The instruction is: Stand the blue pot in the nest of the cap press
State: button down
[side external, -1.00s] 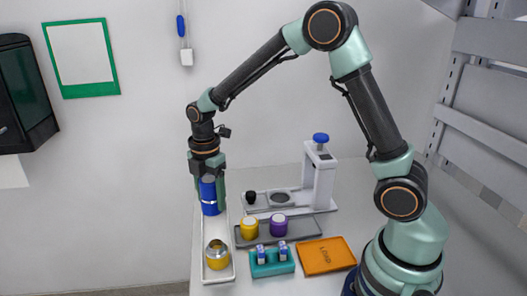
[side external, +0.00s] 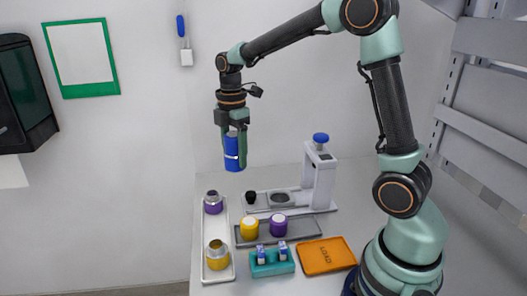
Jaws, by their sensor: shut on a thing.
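A blue pot (side external: 231,152) with a pale band hangs upright in my gripper (side external: 232,135), which is shut on it. The pot is in the air, above and to the left of the cap press (side external: 319,180). The press is white with a blue knob on top. Its nest (side external: 281,199) is a round spot on the base plate, left of the column, and looks empty. The pot and the nest are apart.
A white tray (side external: 224,236) at the left holds a purple pot (side external: 213,202) and a yellow pot (side external: 217,254). A grey tray (side external: 306,229) bears a yellow cap (side external: 249,228) and a purple cap (side external: 278,225). A teal holder (side external: 272,264) and an orange tray (side external: 327,256) are in front.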

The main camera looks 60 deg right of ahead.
jog(key=shift+s+d+f+m, duration=1)
jog(key=shift+d+f, duration=0.75)
jog(key=shift+d, duration=0.3)
jog(key=shift+s+d+f+m, duration=0.85)
jog(key=shift+s+d+f, duration=0.2)
jog(key=shift+d+f, duration=0.85)
jog(key=shift+s+d+f+m, duration=1)
jog(key=shift+d+f, duration=0.55)
jog(key=shift+d, duration=0.65)
jog(key=shift+f, duration=0.3)
jog(key=shift+f, duration=0.65)
